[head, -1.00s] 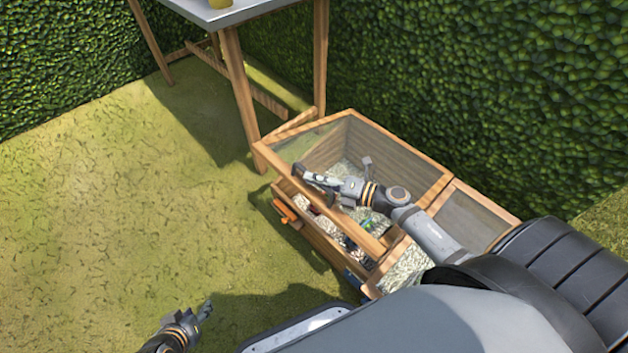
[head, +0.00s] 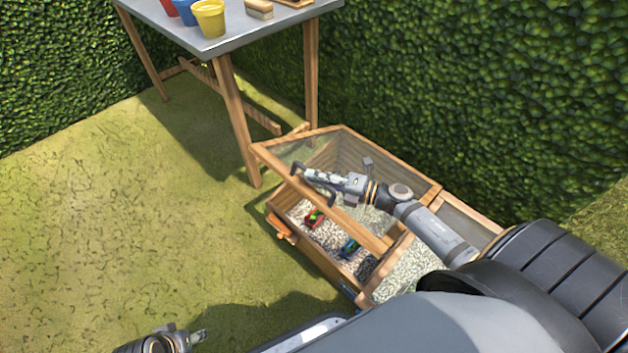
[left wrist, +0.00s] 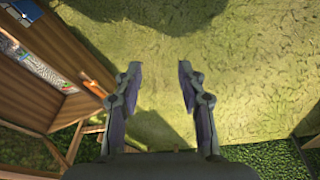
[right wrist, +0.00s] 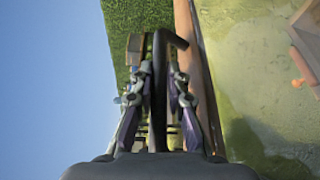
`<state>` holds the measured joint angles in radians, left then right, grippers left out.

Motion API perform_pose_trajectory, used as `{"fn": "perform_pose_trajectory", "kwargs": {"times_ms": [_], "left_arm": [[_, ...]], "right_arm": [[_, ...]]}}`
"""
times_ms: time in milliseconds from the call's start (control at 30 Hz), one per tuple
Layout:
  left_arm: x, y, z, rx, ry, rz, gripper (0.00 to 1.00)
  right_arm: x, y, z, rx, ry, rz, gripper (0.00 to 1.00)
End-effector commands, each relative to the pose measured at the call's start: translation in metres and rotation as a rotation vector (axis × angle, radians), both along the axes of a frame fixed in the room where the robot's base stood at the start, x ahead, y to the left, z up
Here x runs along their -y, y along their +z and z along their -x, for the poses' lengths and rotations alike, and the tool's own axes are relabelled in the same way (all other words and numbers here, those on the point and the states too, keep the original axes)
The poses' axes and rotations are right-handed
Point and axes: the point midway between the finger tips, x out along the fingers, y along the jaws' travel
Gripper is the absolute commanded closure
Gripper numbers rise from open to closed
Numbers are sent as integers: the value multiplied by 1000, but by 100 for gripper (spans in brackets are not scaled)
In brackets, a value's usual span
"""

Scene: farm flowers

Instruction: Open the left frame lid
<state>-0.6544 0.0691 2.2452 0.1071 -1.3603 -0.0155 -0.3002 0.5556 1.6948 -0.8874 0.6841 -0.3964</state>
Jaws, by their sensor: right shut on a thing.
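The left frame lid (head: 345,215) is a wooden-framed clear panel, tilted partly open above its wooden box (head: 313,258). A gap shows between the lid's front bar and the box. My right gripper (head: 308,174) is at the lid's front bar, shut on the dark lid handle (right wrist: 160,80), which stands between the fingers in the right wrist view. My left gripper (head: 198,337) is low in the head view, apart from the frame. In the left wrist view its fingers (left wrist: 160,85) are spread and empty over grass.
Inside the box, a red-edged item (head: 313,217) and a blue one (head: 349,248) stand on pale gravel. A metal-topped table (head: 240,38) with red, blue and yellow pots (head: 208,18) stands behind. A hedge (head: 500,90) closes the back. Grass at left is clear.

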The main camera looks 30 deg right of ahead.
Motion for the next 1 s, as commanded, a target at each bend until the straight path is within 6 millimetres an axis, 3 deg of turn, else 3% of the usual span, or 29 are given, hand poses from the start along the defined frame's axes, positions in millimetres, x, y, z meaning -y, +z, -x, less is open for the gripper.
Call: {"fn": "perform_pose_trajectory", "kwargs": {"times_ms": [267, 600, 800, 1000], "left_arm": [[-11, 35, 6, -110, 5, -45, 60], [-32, -64, 4, -106, 33, -81, 60], [-40, -98, 13, -97, 37, -96, 60], [-45, -113, 19, -93, 38, -102, 60]], "right_arm": [[18, 37, -6, -3, -1, -2, 100], [50, 82, -18, -3, -1, -2, 100], [64, 97, -23, -2, -1, -4, 100], [71, 103, -26, -2, 0, -4, 100]]}}
